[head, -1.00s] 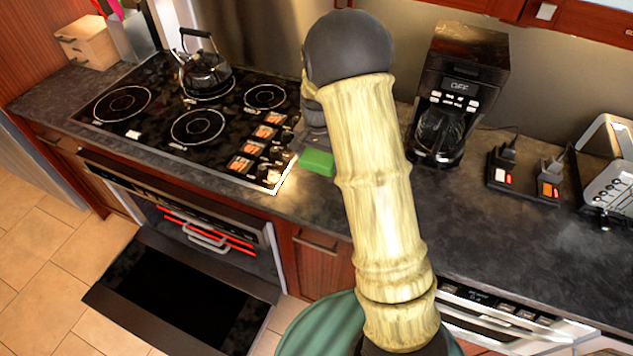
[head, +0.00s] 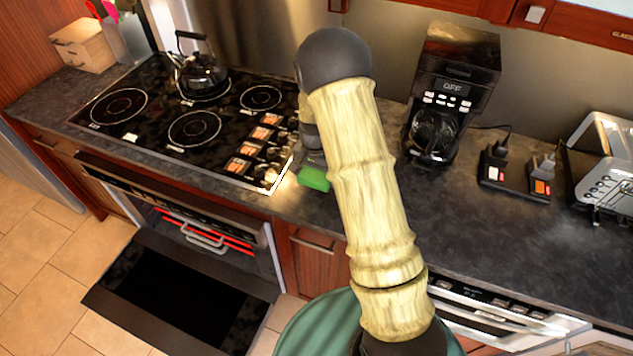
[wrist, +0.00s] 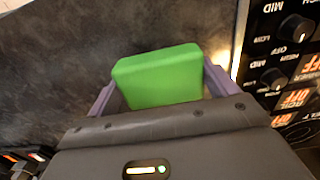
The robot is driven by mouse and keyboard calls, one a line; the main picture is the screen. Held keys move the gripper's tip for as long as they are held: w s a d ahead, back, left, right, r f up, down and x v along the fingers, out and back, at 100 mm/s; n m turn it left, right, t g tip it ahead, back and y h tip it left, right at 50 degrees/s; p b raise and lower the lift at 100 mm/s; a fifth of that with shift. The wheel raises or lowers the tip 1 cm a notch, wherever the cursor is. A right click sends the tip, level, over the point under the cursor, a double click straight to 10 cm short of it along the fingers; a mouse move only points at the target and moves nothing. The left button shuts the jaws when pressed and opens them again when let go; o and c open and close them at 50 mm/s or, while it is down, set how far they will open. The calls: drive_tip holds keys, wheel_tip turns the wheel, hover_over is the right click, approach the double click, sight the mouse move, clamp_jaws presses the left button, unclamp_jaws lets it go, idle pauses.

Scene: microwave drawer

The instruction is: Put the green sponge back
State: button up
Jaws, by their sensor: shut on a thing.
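The green sponge (head: 314,178) is over the dark countertop just right of the stove's control side, partly hidden by my arm in the head view. In the wrist view the sponge (wrist: 158,78) sits between the two purple fingers of my gripper (wrist: 160,88), which is shut on it. Whether the sponge touches the counter I cannot tell.
The stove (head: 185,120) with a kettle (head: 200,70) is to the left, its oven door (head: 185,290) open below. A coffee maker (head: 452,90), a power strip (head: 515,175) and a toaster (head: 603,165) stand to the right. The counter (head: 450,225) in front of them is clear.

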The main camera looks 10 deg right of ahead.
sight(316, 183)
drive_tip(key=shift+f+p, duration=0.5)
drive_tip(key=shift+f, duration=1.4)
drive_tip(key=shift+f, duration=0.1)
drive_tip(key=o, duration=0.8)
wheel_tip(316, 183, up, 12)
drive_tip(key=b, duration=0.3)
drive_tip(key=shift+s, duration=0.1)
